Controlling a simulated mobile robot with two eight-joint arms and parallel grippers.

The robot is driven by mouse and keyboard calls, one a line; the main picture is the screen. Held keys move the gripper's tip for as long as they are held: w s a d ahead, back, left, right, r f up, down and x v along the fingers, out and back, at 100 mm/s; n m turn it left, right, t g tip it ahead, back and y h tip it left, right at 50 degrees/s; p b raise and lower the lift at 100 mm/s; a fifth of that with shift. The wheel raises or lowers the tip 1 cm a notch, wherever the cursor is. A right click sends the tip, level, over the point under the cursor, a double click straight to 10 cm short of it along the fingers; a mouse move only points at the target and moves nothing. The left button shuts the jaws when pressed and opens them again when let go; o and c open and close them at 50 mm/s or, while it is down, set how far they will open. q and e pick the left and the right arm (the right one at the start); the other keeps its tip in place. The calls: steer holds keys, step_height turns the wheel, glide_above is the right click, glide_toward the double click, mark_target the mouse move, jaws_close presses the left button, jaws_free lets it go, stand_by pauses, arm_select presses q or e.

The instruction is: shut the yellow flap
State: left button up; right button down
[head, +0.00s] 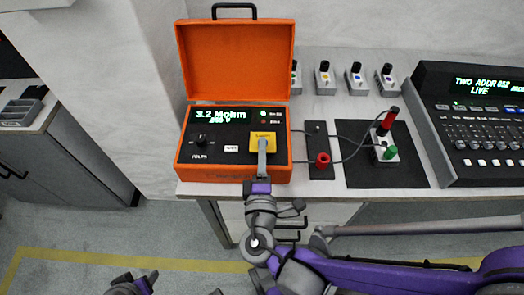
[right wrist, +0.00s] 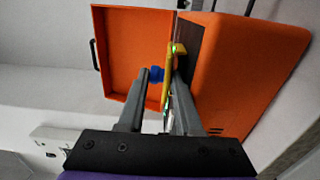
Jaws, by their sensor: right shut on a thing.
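The orange tester case (head: 235,173) stands on the bench with its orange lid (head: 236,60) raised. Its panel shows a lit green readout. The yellow flap (head: 263,135) is at the panel's right side, and my right gripper (head: 262,148) reaches it from the front. In the right wrist view, the yellow flap (right wrist: 167,92) stands out from the panel between the fingers of my right gripper (right wrist: 159,75), which is shut on it. A small blue part (right wrist: 156,74) shows beside the flap there. Part of my left gripper (head: 142,284) shows at the bottom edge; its fingertips are unclear.
Right of the case are a black strip with a red plug (head: 322,160) and a dark mat (head: 357,172) with a small box carrying red and green plugs, joined by cables. A mixing console (head: 470,130) stands further right. Several small knobbed boxes line the back.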

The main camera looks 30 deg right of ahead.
steer(key=c, duration=0.8)
jaws_free()
steer(key=shift+d, duration=0.1)
steer(key=shift+o, duration=0.2)
